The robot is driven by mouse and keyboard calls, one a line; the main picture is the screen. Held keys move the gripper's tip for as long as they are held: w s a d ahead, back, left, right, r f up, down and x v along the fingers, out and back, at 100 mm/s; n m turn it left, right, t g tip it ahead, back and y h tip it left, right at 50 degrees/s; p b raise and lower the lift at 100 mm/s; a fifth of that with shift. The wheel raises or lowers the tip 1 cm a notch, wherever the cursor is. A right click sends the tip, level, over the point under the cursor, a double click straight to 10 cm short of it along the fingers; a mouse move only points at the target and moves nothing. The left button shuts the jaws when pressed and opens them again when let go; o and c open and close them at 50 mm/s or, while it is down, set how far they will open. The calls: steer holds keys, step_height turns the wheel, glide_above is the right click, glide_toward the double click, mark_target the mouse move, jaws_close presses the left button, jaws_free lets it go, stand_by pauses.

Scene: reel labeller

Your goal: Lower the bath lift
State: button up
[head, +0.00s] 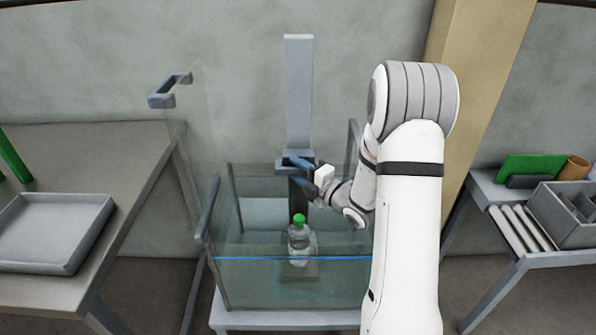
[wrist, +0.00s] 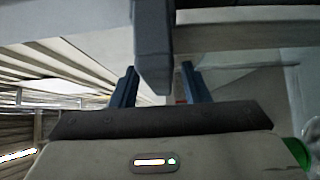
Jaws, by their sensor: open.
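The bath (head: 255,285) is a clear glass tank with a blue line across its front. The bath lift's grey column (head: 298,90) rises behind it, with a blue-grey bracket (head: 292,153) low on the column. A clear bottle with a green cap (head: 299,243) stands upright on a small platform (head: 318,270) inside the bath. My gripper (head: 299,174) is at the bracket, its blue fingers open. In the wrist view, a grey post (wrist: 153,45) hangs between the parted fingers of my gripper (wrist: 158,90); I cannot tell whether they touch it.
A glass panel with a grey handle (head: 170,90) stands open at the bath's left. A table (head: 110,155) with a grey tray (head: 52,262) is at the left. At the right, a bench (head: 490,190) holds a grey divided box (head: 565,228), white rolls and a green item.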

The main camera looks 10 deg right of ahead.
step_height(320, 180, up, 10)
steer(key=shift+r+p, duration=0.1)
steer(key=shift+p, duration=0.25)
stand_by(0.4)
steer(key=shift+s+d, duration=0.25)
steer(key=shift+s, duration=0.05)
steer(key=b+v, duration=0.2)
steer(key=v, duration=0.6)
stand_by(0.4)
steer(key=shift+s, duration=0.1)
steer(key=shift+f+b, duration=0.25)
steer(key=shift+b, duration=0.45)
steer(key=shift+r, duration=0.2)
